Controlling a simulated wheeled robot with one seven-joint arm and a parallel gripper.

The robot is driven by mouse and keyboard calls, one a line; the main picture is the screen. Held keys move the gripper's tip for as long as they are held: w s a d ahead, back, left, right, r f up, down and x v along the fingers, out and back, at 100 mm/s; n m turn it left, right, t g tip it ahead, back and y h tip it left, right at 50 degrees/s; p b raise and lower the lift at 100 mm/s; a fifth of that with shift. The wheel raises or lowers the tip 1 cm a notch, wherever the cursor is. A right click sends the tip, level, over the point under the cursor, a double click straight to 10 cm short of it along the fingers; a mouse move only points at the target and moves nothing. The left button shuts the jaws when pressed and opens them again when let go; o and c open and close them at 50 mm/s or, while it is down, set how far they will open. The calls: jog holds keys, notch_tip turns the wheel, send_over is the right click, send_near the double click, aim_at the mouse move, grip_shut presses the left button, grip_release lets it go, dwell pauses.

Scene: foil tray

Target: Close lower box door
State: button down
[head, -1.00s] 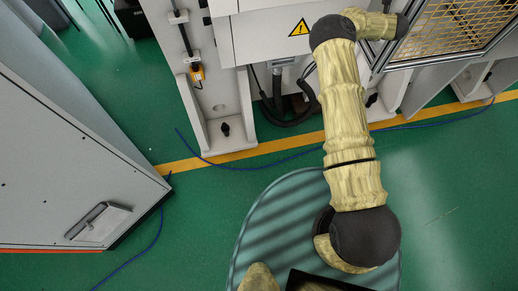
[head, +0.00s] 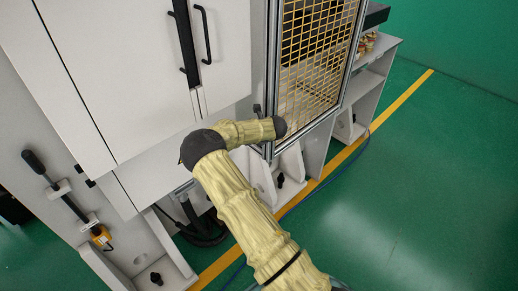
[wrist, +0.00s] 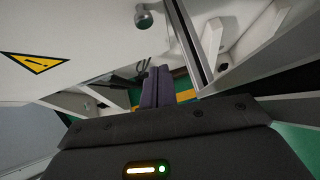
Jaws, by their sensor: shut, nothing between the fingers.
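The white lower panel with the yellow warning triangle, which looks like the lower box door (wrist: 65,25), fills the upper left of the wrist view. A round metal knob (wrist: 143,17) shows near its right side. In the head view a white lower panel (head: 150,178) is below the tall cabinet doors, partly covered by my arm. I cannot tell clearly how far it stands open. My gripper (wrist: 156,82) is shut and empty, its dark fingers together below the knob and apart from it. In the head view the gripper is hidden beyond my forearm.
A yellow mesh guard in a metal frame (head: 274,75) stands close beside my forearm. Tall white doors (head: 225,45) with black handles are above. A black lever (head: 55,185) is on the left. Green floor (head: 420,190) is clear on the right.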

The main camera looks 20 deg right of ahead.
jog(key=s+d+b, duration=0.1)
jog(key=s+d, duration=0.1)
jog(key=s, duration=0.4)
jog(key=shift+s+d, duration=0.15)
jog(key=shift+d, duration=0.05)
jog(key=s+d+r+m+h, duration=0.3)
jog(key=s+m, duration=0.2)
jog(key=m, duration=0.7)
jog(key=s+d+r+m+h, duration=0.2)
jog(key=s+d+r+m, duration=0.15)
jog(key=m, duration=0.85)
jog(key=s+a+r+m+g, duration=0.1)
jog(key=s+a+m, duration=0.3)
jog(key=s, duration=0.4)
jog(key=s+a+r+m+g+y, duration=0.1)
jog(key=s+a+r+m+g, duration=0.1)
jog(key=s+m, duration=0.4)
jog(key=s+a+r+m+g, duration=0.2)
jog(key=s+a+m, duration=0.3)
jog(key=s, duration=0.4)
jog(key=shift+s+a+m+g+y, duration=0.3)
jog(key=shift+s+m+g+y, duration=0.1)
jog(key=shift+m+g, duration=0.15)
